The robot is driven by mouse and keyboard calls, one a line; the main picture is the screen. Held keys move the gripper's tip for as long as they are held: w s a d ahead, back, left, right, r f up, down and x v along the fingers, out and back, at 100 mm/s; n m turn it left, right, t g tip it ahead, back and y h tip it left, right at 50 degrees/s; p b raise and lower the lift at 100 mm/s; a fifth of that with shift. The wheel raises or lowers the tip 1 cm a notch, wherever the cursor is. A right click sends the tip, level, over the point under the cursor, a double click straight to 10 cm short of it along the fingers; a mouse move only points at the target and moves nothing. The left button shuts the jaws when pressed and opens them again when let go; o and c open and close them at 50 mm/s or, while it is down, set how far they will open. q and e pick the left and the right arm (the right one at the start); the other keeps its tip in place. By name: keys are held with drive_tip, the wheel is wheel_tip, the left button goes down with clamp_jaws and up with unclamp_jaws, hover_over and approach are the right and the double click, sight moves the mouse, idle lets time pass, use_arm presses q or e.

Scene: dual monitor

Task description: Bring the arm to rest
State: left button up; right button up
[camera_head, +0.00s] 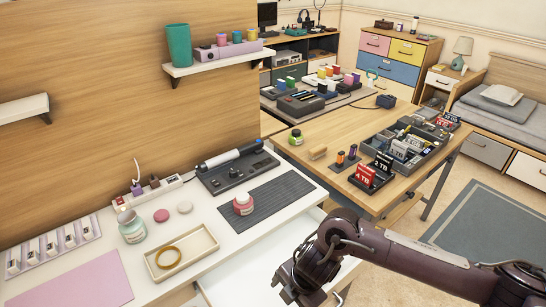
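My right arm (400,255) comes in from the lower right and reaches left, past the front edge of the white desk. Its dark wrist and gripper end (308,284) hang at the bottom of the view, beside and partly over a pulled-out white drawer (245,272). The fingers are too dark and partly cut off to tell if they are open or shut. I see nothing clearly held. My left arm and gripper are not in view.
The white desk holds a tray with a yellow ring (169,257), a pink-topped jar (243,203), a glass jar (131,226) and a dark mat (268,204). A wooden table (345,125) with drive cases stands beyond the arm. Floor (400,285) lies at right.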

drive_tip(key=s+a+r+m+t+y, duration=0.2)
drive_tip(key=a+r+m+t+y, duration=0.4)
drive_tip(key=a+r, duration=0.5)
drive_tip(key=d+f+m+h, duration=0.2)
drive_tip(key=d+m+h, duration=0.4)
drive_tip(key=d+m, duration=0.6)
drive_tip(key=s+d+f+m+g+h, duration=0.1)
drive_tip(key=s+d+f+m+g, duration=0.15)
drive_tip(key=s+d, duration=0.35)
drive_tip(key=s+d+f+m+g+h, duration=0.15)
drive_tip(key=s+d+m, duration=0.25)
drive_tip(key=d, duration=0.4)
wheel_tip(320, 180, down, 28)
drive_tip(key=s+g, duration=0.1)
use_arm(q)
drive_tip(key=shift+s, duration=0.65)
use_arm(e)
drive_tip(key=s+d+f, duration=0.2)
drive_tip(key=s+f, duration=0.8)
drive_tip(key=s+d+f+g, duration=0.1)
drive_tip(key=s+d+f, duration=0.1)
drive_tip(key=s+f, duration=0.7)
drive_tip(key=shift+s+f+n, duration=0.4)
drive_tip(key=shift+s+n, duration=0.05)
drive_tip(key=shift+s, duration=0.3)
